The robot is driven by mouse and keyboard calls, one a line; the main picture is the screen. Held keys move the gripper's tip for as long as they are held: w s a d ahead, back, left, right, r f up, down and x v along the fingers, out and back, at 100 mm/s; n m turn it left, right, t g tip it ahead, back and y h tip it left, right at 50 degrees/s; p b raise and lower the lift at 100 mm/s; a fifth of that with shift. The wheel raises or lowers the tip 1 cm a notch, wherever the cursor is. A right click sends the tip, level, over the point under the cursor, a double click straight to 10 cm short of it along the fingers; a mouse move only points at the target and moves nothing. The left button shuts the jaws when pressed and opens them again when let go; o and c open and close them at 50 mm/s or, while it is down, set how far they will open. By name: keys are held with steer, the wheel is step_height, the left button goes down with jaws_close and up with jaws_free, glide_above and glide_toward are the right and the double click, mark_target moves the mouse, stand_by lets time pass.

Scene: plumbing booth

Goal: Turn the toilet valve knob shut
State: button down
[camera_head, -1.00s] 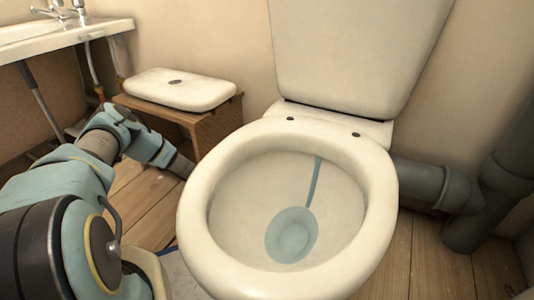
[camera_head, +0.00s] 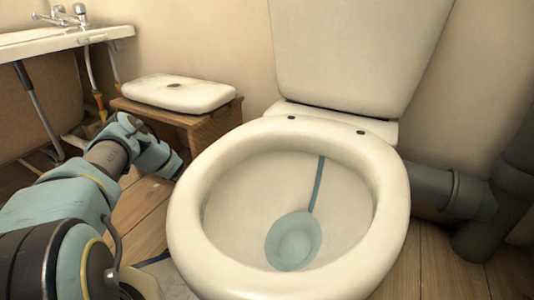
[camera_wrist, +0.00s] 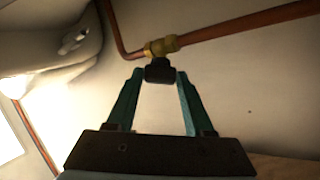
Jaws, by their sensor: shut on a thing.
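In the wrist view, the toilet valve is a brass body (camera_wrist: 160,46) with a small dark knob (camera_wrist: 160,66) on its near side. It joins a copper pipe (camera_wrist: 245,22) running along the wall. My gripper (camera_wrist: 161,73) has its two teal fingers closed in on the knob from left and right, with the fingertips at its sides. In the head view, the toilet (camera_head: 190,225) stands with its bowl open at the centre. My arm reaches down beside its left side, and the toilet hides my gripper. The valve and knob do not show there.
A wooden stool (camera_head: 212,127) with a white lid (camera_head: 180,93) on top stands by the wall, behind my arm. A sink (camera_head: 60,42) is at upper left. A grey drain pipe (camera_head: 432,190) runs right of the toilet. Some wooden floor is bare at left.

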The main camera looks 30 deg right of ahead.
steer(key=shift+c, duration=1.4)
jaws_free()
steer(key=p+v, duration=0.3)
steer(key=v, duration=0.4)
steer(key=shift+a, duration=0.3)
steer(key=shift+f, duration=0.1)
steer(key=shift+c, duration=0.3)
